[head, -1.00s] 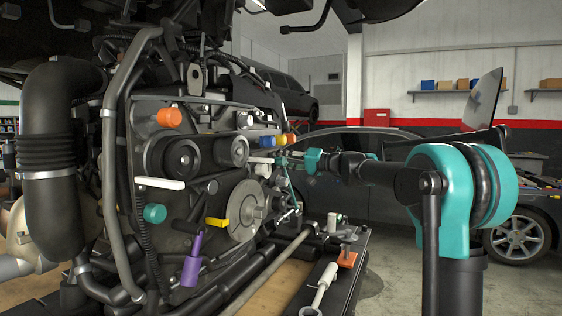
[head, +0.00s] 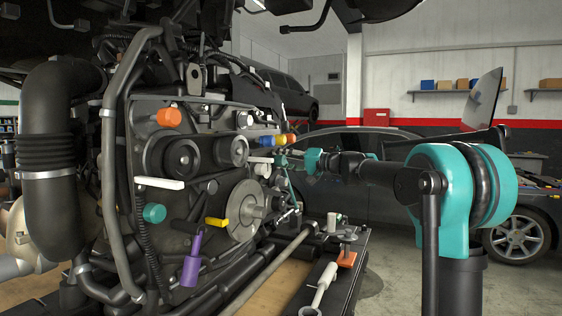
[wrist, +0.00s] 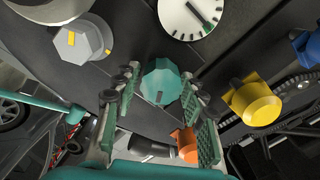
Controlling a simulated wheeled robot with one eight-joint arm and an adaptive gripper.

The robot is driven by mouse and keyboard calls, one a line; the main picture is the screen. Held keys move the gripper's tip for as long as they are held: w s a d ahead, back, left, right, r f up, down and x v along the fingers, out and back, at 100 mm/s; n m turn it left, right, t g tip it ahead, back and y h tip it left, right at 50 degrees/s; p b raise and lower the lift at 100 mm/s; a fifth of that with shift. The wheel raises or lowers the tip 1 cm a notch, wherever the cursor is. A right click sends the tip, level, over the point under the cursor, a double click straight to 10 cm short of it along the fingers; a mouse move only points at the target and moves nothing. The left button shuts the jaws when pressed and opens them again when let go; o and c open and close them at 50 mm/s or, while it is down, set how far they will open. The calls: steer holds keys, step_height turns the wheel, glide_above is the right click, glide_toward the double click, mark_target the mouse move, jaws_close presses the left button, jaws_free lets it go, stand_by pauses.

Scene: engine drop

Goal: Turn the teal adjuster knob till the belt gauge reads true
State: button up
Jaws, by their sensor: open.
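The teal adjuster knob (wrist: 163,80) is faceted, with a dark mark on its face, in the middle of the wrist view. My gripper (wrist: 159,76) is open, with one finger to the left and one to the right of the knob. I cannot tell whether the pads touch it. A white round gauge (wrist: 178,22) with a dark needle and a green mark is above the knob, cut by the top edge. In the head view my gripper (head: 284,160) is small at the engine's right side; the knob between its fingers cannot be made out there.
Around the knob in the wrist view are a grey knob with yellow marks (wrist: 78,44), a yellow knob (wrist: 254,101), a blue part (wrist: 307,50) and an orange part (wrist: 185,145). In the head view another teal part (head: 154,213) is on the engine front.

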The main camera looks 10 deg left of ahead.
steer(key=v, duration=1.2)
